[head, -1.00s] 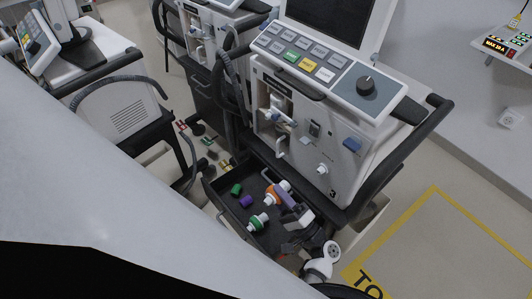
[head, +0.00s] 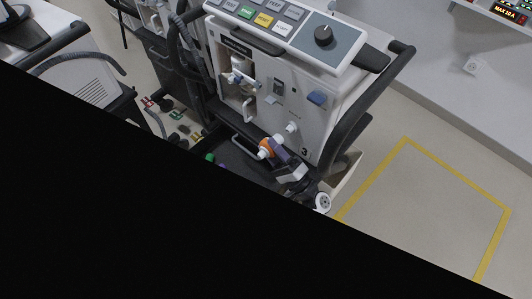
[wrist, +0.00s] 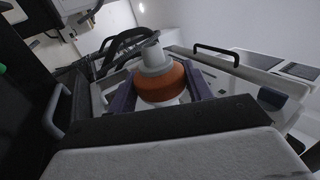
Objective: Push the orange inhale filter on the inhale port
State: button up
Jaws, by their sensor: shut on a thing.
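The orange inhale filter (head: 266,148), an orange ring with white ends, is in my gripper (head: 276,149) in front of the ventilator numbered 3. The wrist view shows the orange filter (wrist: 162,84) between the two purple-grey fingers of my gripper (wrist: 161,90), its pale spout pointing up and away. A white round port (head: 291,127) sticks out of the ventilator's lower front, right of and above the filter in the head view. The filter looks apart from it. Neither view shows a label saying that this is the inhale port.
The ventilator's dark tray (head: 238,158) lies below, with a green piece (head: 210,157) in it. A dark handle rail (head: 352,118) runs along the ventilator's right side. A large black area hides the lower left of the head view. Yellow-marked floor (head: 430,215) at right is clear.

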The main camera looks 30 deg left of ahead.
jog(key=shift+w+d, duration=0.15)
jog(key=shift+w, duration=0.4)
jog(key=shift+w+d, duration=0.15)
jog(key=shift+w, duration=0.35)
jog(key=shift+w+d+b, duration=0.25)
jog(key=shift+w+b, duration=0.35)
jog(key=shift+w, duration=0.1)
jog(key=shift+w+d+b, duration=0.2)
jog(key=shift+w+b, duration=0.35)
jog(key=shift+w, duration=0.15)
dwell(0.9)
jog(key=o, duration=1.3)
jog(key=shift+c, duration=0.2)
jog(key=shift+f, duration=0.15)
